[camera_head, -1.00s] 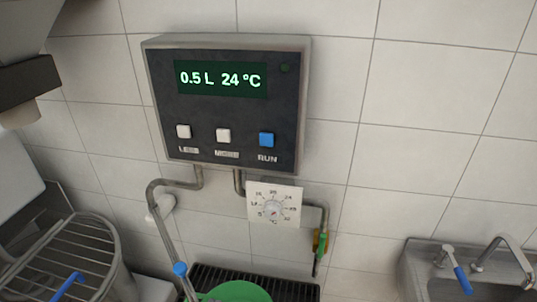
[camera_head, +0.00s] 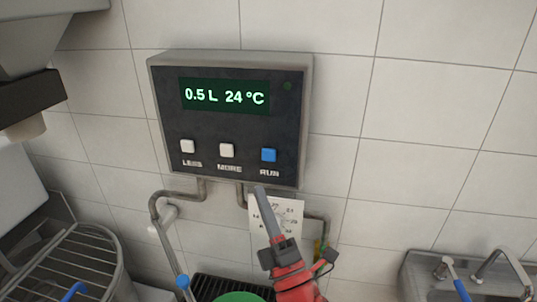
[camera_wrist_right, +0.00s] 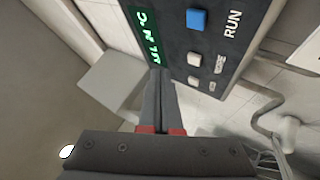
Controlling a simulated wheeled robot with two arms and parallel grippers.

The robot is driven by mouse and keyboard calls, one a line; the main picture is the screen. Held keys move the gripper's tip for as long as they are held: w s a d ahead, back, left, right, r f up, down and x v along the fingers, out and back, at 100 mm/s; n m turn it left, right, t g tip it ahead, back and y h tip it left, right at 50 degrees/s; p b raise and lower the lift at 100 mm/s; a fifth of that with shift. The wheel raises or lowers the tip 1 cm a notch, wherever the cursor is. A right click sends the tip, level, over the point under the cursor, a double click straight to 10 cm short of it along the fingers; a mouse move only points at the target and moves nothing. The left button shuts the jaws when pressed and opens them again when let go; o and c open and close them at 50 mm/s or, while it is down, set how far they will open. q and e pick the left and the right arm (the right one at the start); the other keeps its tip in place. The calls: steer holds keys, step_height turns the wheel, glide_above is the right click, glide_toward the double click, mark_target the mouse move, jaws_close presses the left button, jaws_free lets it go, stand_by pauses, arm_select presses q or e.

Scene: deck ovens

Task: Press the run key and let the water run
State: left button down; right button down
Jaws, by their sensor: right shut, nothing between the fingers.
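The blue run key (camera_head: 268,155) is at the right end of the key row on the dark wall panel (camera_head: 225,125). The display (camera_head: 225,95) reads 0.5 L and 24 °C. Two white keys, LESS (camera_head: 187,146) and MORE (camera_head: 226,150), sit left of it. My right gripper (camera_head: 262,190) is shut and empty, its tip below the run key and apart from it in the picture. In the right wrist view the shut fingers (camera_wrist_right: 160,75) point at the panel, with the run key (camera_wrist_right: 197,19) up and to the right. My left gripper is not in view.

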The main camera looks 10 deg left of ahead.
steer(key=shift+s+a+r+h, duration=0.1)
steer(key=shift+a+r+h, duration=0.15)
steer(key=shift+r+h, duration=0.4)
steer(key=p, duration=0.2)
glide_toward(269, 155)
steer(key=w+a+r, duration=0.2)
steer(key=a+r, duration=0.2)
steer(key=shift+w, duration=0.45)
steer(key=shift+w+y+b, duration=0.15)
steer(key=shift+y+b, duration=0.1)
steer(key=shift+b, duration=0.05)
stand_by(1.2)
